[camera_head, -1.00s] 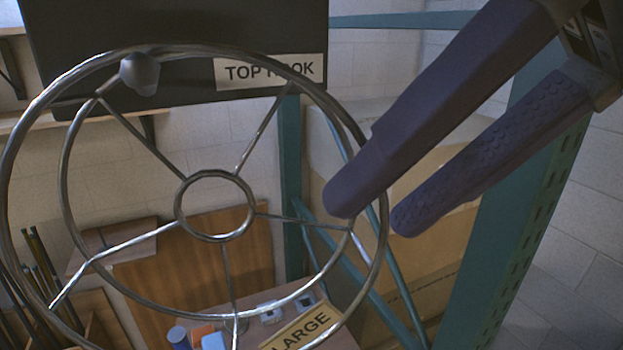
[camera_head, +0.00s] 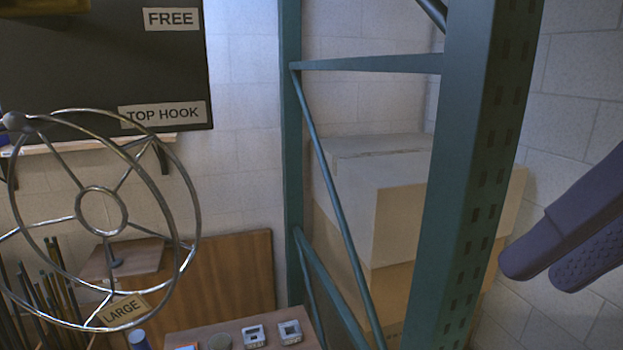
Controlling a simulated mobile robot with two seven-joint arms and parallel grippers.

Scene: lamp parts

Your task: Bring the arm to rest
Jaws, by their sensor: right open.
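My right gripper (camera_head: 535,272) comes in at the right edge, with its two dark purple fingers pointing left. The fingers are apart with nothing between them, in front of the pale block wall. A round wire lamp frame (camera_head: 102,217) of shiny metal rings and spokes hangs at the left, well away from the gripper. A knob (camera_head: 14,121) shows at its top left. My left gripper is not in view.
A black board (camera_head: 100,70) carries the labels FREE and TOP HOOK. A green rack post (camera_head: 474,170) stands between the frame and my right gripper. Cardboard boxes (camera_head: 400,215) sit behind it. A table (camera_head: 235,330) with small parts and a LARGE label (camera_head: 124,311) are below.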

